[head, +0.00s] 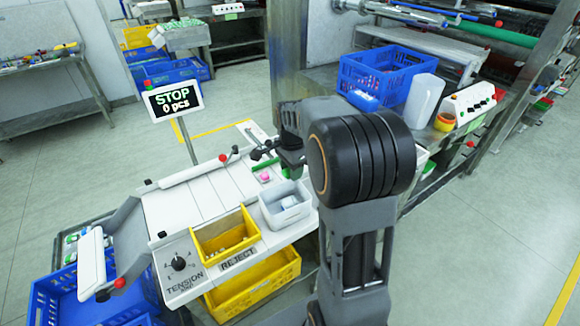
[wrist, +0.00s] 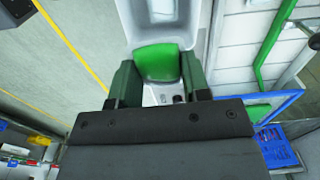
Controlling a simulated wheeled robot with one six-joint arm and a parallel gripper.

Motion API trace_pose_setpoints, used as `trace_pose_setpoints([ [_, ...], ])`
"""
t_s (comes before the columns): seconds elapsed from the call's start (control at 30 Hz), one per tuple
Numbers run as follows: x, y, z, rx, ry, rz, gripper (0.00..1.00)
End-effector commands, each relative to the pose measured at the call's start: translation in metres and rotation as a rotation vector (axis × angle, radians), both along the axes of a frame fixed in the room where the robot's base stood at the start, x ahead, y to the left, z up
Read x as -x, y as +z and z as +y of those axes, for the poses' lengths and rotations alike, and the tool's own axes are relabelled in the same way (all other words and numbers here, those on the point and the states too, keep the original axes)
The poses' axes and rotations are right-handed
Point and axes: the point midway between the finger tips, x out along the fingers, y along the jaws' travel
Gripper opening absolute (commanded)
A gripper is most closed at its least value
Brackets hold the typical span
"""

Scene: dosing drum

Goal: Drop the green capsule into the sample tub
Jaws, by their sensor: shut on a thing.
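My gripper (wrist: 160,78) is shut on the green capsule (wrist: 157,62), which sits between its two dark green fingers in the wrist view. In the head view my gripper (head: 291,162) is over the white bench, just behind the sample tub. The sample tub (head: 286,216) is a pale grey open box at the bench's front right, with something whitish inside. In the wrist view a pale tub-like shape (wrist: 127,18) shows beyond the capsule. I cannot make out the capsule clearly in the head view.
A pink piece (head: 264,177) lies on the bench behind the tub. A yellow bin (head: 223,240) holding small pieces stands left of the tub, by a REJECT label. A sign (head: 173,99) reads STOP, 0 pcs. A blue crate (head: 385,78) stands behind at right.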

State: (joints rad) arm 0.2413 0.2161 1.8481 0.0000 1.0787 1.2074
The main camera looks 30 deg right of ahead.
Motion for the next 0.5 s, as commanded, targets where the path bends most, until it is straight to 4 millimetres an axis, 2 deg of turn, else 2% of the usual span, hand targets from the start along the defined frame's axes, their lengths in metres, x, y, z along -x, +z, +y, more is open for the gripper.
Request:
trace_pose_setpoints([
  [0.03, 0.0, -0.011, 0.0, 0.0, 0.0, 0.001, 0.21],
  [0.2, 0.0, -0.028, 0.0, 0.0, 0.001, -0.001, 0.21],
  [0.5, 0.0, -0.035, 0.001, 0.0, 0.002, -0.001, 0.21],
])
